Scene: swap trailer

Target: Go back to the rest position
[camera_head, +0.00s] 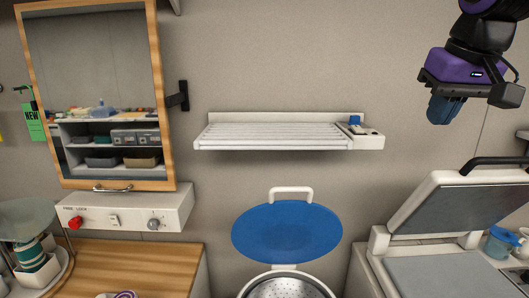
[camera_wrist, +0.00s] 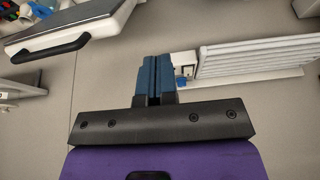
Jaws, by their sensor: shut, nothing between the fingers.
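My gripper (camera_head: 444,109) hangs in free air at the upper right of the head view, in front of the plain wall. It has a purple body and dark blue fingers. In the wrist view my gripper (camera_wrist: 153,62) shows its two blue fingers pressed together with nothing between them. It touches nothing in either view.
A white slatted shelf (camera_head: 275,130) is on the wall, left of my gripper. Below are a raised blue round lid (camera_head: 287,232) and an open press-like device (camera_head: 460,205) with a black handle. A wood-framed cabinet (camera_head: 165,100) and a wooden counter (camera_head: 130,262) are at left.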

